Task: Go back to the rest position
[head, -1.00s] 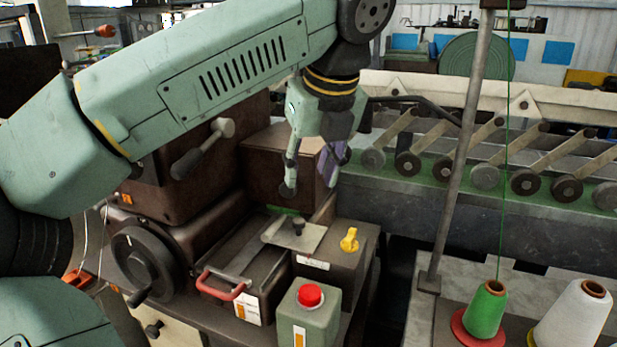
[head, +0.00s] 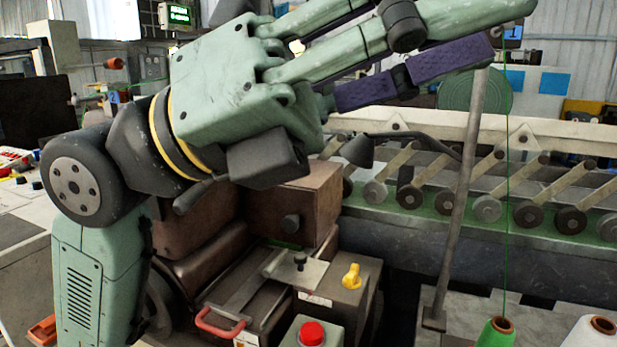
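My gripper (head: 475,35) is large and close to the camera at the upper middle. Its green body (head: 235,95) is on the left, and its green and purple fingers reach right and slightly up, partly past the top edge. The fingers overlap from this side, so their gap is hard to judge; they were apart in the earlier frame. I see nothing held between them. It is raised in front of the brown machine and the roller line and appears to touch nothing.
A brown machine (head: 312,205) stands below, with a red handle (head: 218,326), yellow knob (head: 351,276) and red button (head: 312,333). A grey post (head: 462,190) and green thread cone (head: 496,334) are at right. Roller arms (head: 487,207) line the back.

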